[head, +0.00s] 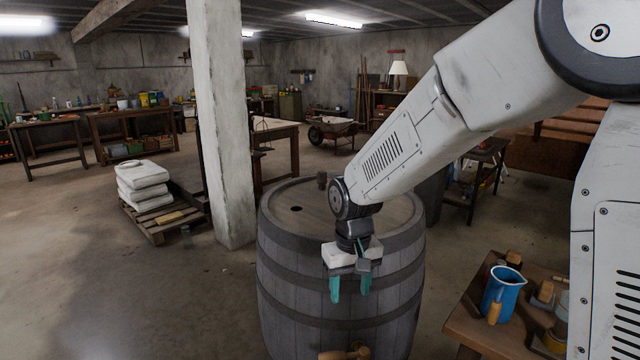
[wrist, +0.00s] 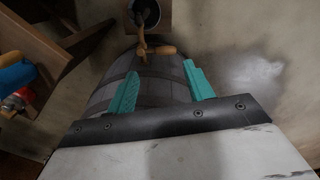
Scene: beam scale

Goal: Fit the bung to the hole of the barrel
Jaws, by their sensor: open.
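The large grey-brown barrel (head: 290,285) stands upright in the middle of the head view. Its round dark hole (head: 296,208) is open in the left part of the lid. A small dark brown bung (head: 322,180) stands on the lid behind and to the right of the hole, close to my wrist in the picture. My gripper (head: 350,288) is open and empty, its teal fingers pointing down in front of the barrel's side. In the wrist view my gripper (wrist: 162,88) shows the barrel (wrist: 160,88) between its fingers; hole and bung are out of that view.
A wooden tap (wrist: 155,50) sticks out low on the barrel's front, above a dark bucket (wrist: 145,12). A small table at the lower right holds a blue jug (head: 502,292) and several tools. A white post (head: 222,130) stands left of the barrel.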

